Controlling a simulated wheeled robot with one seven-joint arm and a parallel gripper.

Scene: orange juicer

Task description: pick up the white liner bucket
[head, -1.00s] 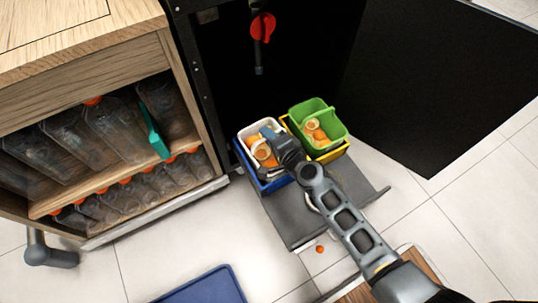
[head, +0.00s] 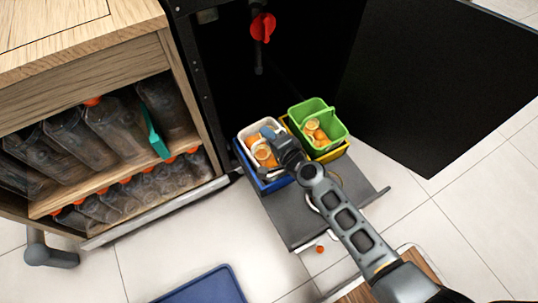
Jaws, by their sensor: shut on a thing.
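The white liner bucket (head: 246,131) sits inside a blue outer bin (head: 271,184) on a grey pull-out tray (head: 294,222). Orange peel halves (head: 264,153) lie in it. My gripper (head: 270,134) reaches over the bucket from the right and is shut on it, by its upper edge as far as I can see. The arm hides the bucket's right side and the exact contact of the fingers.
A green liner bucket (head: 329,113) with orange peels stands in a yellow bin (head: 330,156) close on the right. A dark open door (head: 440,80) is at the right. A wooden bottle shelf (head: 120,190) is at the left. A blue tray (head: 208,290) lies on the floor.

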